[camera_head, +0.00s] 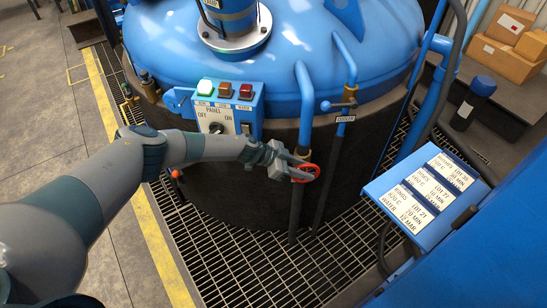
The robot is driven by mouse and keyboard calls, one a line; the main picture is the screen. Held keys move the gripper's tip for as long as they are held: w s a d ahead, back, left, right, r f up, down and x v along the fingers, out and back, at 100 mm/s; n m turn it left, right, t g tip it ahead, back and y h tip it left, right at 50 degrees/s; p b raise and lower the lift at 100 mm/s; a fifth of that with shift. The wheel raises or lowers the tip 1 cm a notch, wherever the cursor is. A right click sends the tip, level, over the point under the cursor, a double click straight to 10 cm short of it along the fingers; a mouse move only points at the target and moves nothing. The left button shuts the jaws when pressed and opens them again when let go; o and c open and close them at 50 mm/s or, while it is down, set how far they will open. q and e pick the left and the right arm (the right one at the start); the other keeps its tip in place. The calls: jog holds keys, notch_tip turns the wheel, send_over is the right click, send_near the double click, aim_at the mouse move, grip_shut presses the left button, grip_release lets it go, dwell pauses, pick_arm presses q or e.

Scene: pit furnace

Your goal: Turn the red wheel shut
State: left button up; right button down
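The red wheel (314,168) is a small handwheel on a vertical dark pipe with a blue upper part, in front of the round furnace. My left gripper (301,168) reaches in from the left and is at the wheel, its fingers overlapping the wheel's left side. The fingers look parted, and they hide part of the wheel. I cannot tell whether they press on the rim or only stand around it. My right gripper is not in view.
The blue furnace lid (165,50) fills the top. A control panel (225,105) with lamps and a knob stands close above my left forearm. A pipe labelled cooler (335,140) is just right of the wheel. A labelled blue board (425,195) stands at right. Grating (250,265) lies below.

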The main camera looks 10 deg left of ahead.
pick_arm(q)
jog(key=v, duration=1.5)
jog(key=shift+a+b, duration=0.3)
jog(key=shift+b, duration=0.05)
jog(key=shift+r, duration=0.1)
